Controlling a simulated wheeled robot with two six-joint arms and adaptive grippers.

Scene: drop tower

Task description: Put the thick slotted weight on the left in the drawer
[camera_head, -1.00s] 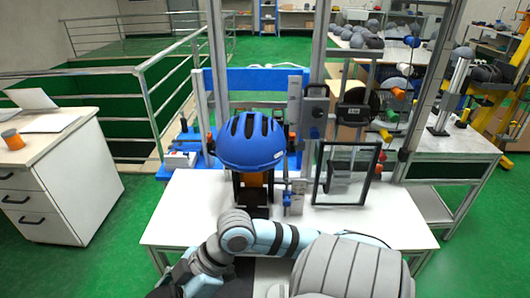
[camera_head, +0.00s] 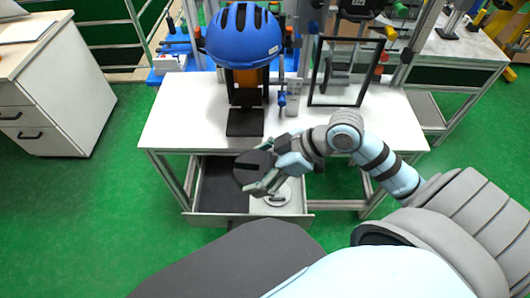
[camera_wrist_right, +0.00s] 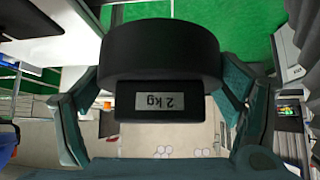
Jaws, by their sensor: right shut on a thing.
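My right gripper (camera_head: 262,180) is shut on a thick dark slotted weight (camera_head: 252,169). An open drawer (camera_head: 203,218) juts out under the front of the white table. The weight is above the drawer, near its middle, and hides part of the inside. The drawer's left part has a dark floor. A pale round disc (camera_head: 283,198) lies in its right part. My left gripper is out of view.
The white table (camera_head: 185,115) carries a blue helmet (camera_head: 243,38) on a dark stand and a black upright frame (camera_head: 313,77). The table's front edge runs just behind the drawer. A white cabinet (camera_head: 62,95) stands at left, with green floor between.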

